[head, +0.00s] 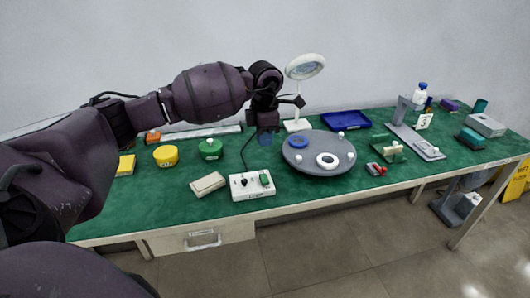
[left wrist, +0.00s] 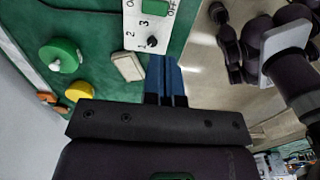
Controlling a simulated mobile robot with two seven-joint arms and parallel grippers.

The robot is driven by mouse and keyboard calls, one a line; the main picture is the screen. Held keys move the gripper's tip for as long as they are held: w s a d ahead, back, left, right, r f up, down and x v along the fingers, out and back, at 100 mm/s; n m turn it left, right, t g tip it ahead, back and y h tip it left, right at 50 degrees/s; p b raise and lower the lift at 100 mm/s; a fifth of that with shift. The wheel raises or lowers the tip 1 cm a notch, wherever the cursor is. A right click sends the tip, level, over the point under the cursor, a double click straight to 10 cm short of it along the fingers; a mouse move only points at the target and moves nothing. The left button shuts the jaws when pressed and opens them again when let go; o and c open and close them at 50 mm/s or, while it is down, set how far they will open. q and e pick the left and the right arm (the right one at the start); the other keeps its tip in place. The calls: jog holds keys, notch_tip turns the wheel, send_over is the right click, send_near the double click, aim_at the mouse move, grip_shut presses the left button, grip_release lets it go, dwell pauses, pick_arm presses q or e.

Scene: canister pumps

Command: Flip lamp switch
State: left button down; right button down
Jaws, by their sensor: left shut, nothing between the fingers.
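A white switch box (head: 251,185) lies near the table's front edge, with a dark knob on its left part and a green switch (head: 264,180) on its right part. In the left wrist view the box (left wrist: 135,30) shows numbers around the knob (left wrist: 151,41) and OFF lettering; it is cut off at the top. A white magnifier lamp (head: 304,67) stands at the back of the table. My left gripper (head: 265,139) points down behind the box, apart from it. Its blue fingers (left wrist: 166,62) are shut and empty. My right gripper is not in view.
A cream block (head: 208,184) lies left of the box. A grey round turntable (head: 319,166) with rings stands to the right. A cable runs behind the box.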

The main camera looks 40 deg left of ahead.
aim_at(263, 177)
pick_arm(q)
notch_tip(263, 177, down, 13)
jog(key=shift+r+b, duration=0.1)
jog(key=shift+b, duration=0.5)
jog(key=shift+s+d+f+t+y, duration=0.2)
jog(key=shift+f+t+y, duration=0.1)
jog(key=shift+f+y, duration=0.1)
jog(key=shift+f, duration=0.1)
jog(key=shift+a+f, duration=0.1)
jog(key=shift+a, duration=0.05)
jog(key=shift+w+a, duration=0.35)
jog(key=shift+a, duration=0.05)
jog(key=shift+w+a+r, duration=0.1)
jog(key=shift+a+r, duration=0.05)
jog(key=shift+r, duration=0.05)
